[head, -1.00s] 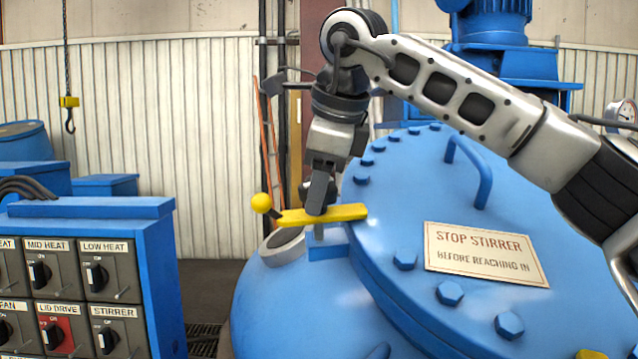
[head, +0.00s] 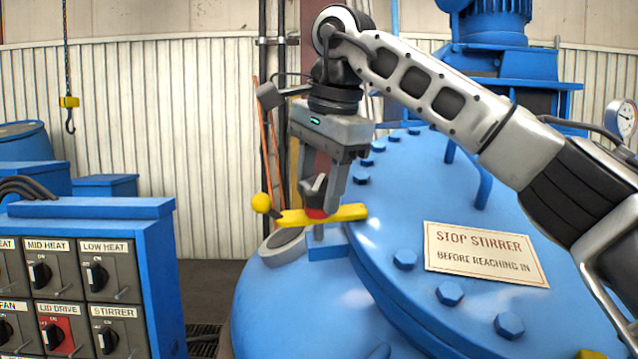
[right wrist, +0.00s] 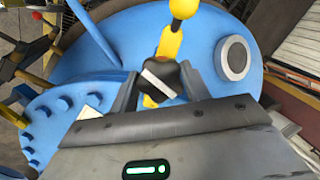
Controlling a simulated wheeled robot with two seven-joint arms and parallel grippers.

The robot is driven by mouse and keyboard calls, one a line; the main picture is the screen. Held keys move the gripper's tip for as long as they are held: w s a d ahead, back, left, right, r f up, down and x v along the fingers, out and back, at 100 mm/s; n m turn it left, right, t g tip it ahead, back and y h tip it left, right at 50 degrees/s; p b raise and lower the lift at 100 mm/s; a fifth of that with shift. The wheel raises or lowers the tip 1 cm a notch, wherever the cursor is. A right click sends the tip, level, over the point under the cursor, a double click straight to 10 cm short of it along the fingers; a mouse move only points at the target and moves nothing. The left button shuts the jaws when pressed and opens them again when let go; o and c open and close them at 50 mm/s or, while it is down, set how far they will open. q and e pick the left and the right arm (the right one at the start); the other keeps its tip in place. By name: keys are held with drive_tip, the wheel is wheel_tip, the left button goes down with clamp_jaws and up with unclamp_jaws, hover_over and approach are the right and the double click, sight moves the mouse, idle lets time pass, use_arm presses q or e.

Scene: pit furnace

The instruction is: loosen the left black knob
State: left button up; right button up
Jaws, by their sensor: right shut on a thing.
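The black knob (head: 314,188) sits on a yellow bar (head: 345,212) at the left edge of the blue lid. A red patch shows at its foot. The bar ends in a yellow ball (head: 261,203). My right gripper (head: 322,192) points down over the bar, shut on the knob. In the right wrist view the dark knob (right wrist: 160,76), with a pale top edge, lies between the fingertips, and the yellow bar (right wrist: 168,45) runs beyond it to the ball. The fingers partly hide the knob in the head view. My left gripper is not in view.
The blue lid (head: 400,305) carries several bolts, a handle and a stop stirrer sign (head: 486,254). A blue switch panel (head: 150,290) stands at the left. A hook (head: 70,122) hangs at the back left. A yellow piece (head: 590,354) shows at the lower right.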

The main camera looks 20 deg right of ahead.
drive_tip(key=shift+r+n, duration=0.15)
drive_tip(key=shift+n, duration=0.25)
drive_tip(key=o, duration=1)
